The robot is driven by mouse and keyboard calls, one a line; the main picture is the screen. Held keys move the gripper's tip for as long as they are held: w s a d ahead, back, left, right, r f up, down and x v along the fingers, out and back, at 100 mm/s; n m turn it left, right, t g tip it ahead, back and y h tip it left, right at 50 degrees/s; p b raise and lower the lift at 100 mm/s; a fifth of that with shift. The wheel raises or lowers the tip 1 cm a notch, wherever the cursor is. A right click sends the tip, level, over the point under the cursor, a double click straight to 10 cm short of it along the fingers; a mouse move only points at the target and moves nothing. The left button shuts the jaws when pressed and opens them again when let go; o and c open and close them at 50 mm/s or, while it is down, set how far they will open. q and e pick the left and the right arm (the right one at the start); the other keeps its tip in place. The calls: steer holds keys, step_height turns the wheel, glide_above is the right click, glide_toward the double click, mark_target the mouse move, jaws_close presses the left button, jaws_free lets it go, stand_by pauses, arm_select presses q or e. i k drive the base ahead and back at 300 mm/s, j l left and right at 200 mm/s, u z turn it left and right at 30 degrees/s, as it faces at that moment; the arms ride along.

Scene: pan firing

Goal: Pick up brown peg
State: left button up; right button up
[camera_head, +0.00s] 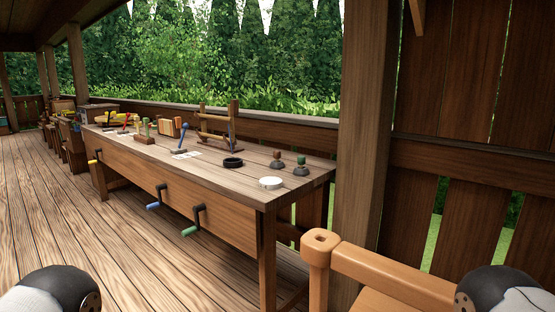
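Rounded parts of my two arms show at the bottom left and bottom right corners, well in front of the bench. Neither of my grippers shows.
Blue (153,206) and green (189,231) handles stick out from the bench front. A wooden chair (385,272) stands at the lower right. The plank floor (75,220) at left is clear.

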mark_target(276, 154)
steer(key=i+j+z, duration=0.3)
steer(key=i+j, duration=0.2)
steer(key=j, duration=0.15)
steer(key=i+j+z, duration=0.15)
steer(key=j, duration=0.25)
steer(key=i+j+z, duration=0.15)
steer(key=i+j, duration=0.15)
steer(key=j, duration=0.1)
